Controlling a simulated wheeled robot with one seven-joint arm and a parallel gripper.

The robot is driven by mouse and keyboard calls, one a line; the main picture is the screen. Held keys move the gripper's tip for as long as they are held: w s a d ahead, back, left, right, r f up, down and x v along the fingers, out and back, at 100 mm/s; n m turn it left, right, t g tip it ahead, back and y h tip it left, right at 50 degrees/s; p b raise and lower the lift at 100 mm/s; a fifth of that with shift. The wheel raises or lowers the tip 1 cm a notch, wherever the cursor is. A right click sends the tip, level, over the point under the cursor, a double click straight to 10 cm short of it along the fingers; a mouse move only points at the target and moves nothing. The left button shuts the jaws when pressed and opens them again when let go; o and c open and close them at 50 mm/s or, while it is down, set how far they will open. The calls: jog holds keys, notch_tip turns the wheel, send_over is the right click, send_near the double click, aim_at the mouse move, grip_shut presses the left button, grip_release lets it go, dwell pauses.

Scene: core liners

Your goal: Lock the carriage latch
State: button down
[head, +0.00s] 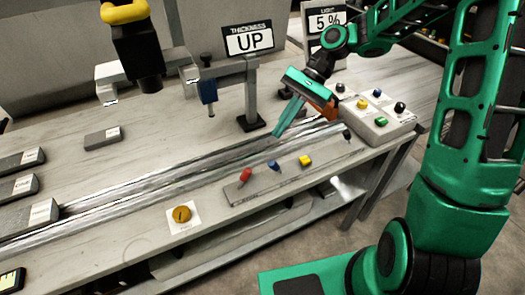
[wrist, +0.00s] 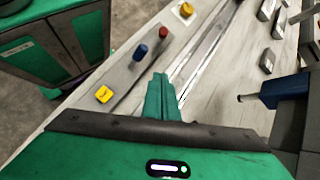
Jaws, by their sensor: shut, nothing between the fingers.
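I see no label that reads "carriage latch", so I cannot tell which control it is. A yellow round knob with a dark slot (head: 182,214) sits on a white plate at the bench's front edge; it also shows in the wrist view (wrist: 186,9). To its right, a grey strip holds a red lever (head: 245,175), a blue lever (head: 273,166) and a yellow lever (head: 305,160). My gripper (head: 278,133) is shut and empty above the rails, behind the levers. In the wrist view my fingertips (wrist: 160,80) are together, right of the yellow lever (wrist: 103,94).
Metal rails (head: 160,180) run along the bench. A stand with a blue cylinder (head: 208,92) and an "UP" sign (head: 255,40) rises behind them. A white button box (head: 375,118) stands at right. Labelled grey blocks (head: 25,186) lie at left.

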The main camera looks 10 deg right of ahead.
aim_at(244, 178)
jog(key=x, duration=0.9)
jog(key=shift+s+a+f, duration=0.1)
jog(key=shift+a+f, duration=0.1)
jog(key=shift+a, duration=0.05)
jog(key=shift+s+a+r, duration=0.2)
jog(key=shift+s+a, duration=0.1)
jog(key=shift+s, duration=0.15)
jog(key=shift+s+a+r, duration=0.2)
jog(key=shift+s+a, duration=0.1)
jog(key=shift+s, duration=0.1)
jog(key=shift+s+a+r, duration=0.35)
jog(key=shift+s+a, duration=0.15)
jog(key=shift+s, duration=0.1)
jog(key=shift+d, duration=0.2)
jog(key=shift+a, duration=0.15)
jog(key=shift+r, duration=0.1)
jog(key=shift+a+r+h, duration=0.15)
jog(key=shift+a+h, duration=0.1)
jog(key=shift+h, duration=0.15)
